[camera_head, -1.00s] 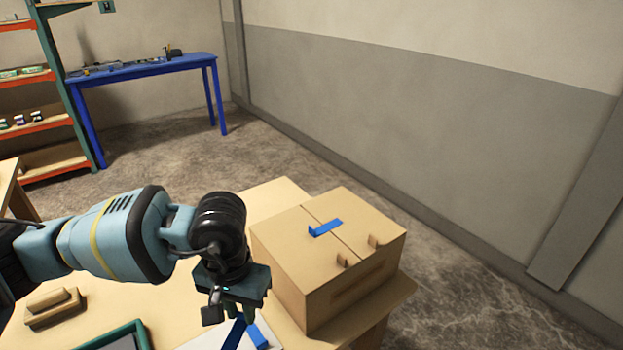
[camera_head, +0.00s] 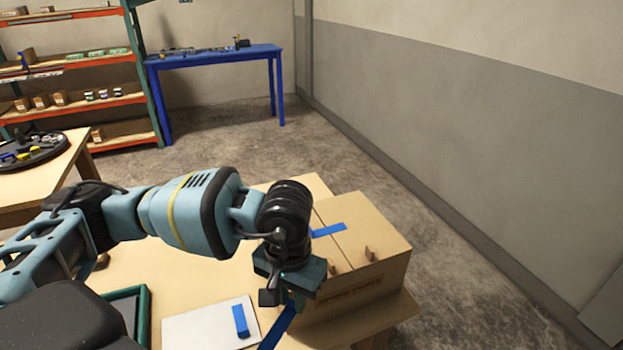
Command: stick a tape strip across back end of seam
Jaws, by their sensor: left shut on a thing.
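The cardboard box (camera_head: 380,230) stands on the wooden table, its top seam running from front to back. A blue tape strip (camera_head: 329,230) lies across that seam; my left arm hides part of the box top. My left gripper (camera_head: 292,303) points down in front of the box's near left side. It is shut on another blue tape strip (camera_head: 277,328), which hangs slanting below the fingers. One more blue strip (camera_head: 240,321) lies on a white sheet (camera_head: 190,329) on the table. My right gripper is not in view.
A green-framed tray (camera_head: 143,312) lies at the table's left. Behind are a blue bench (camera_head: 215,57), a shelf rack (camera_head: 75,65) and another table (camera_head: 50,180) with a dark round tray. Bare tabletop shows between the arm and the white sheet.

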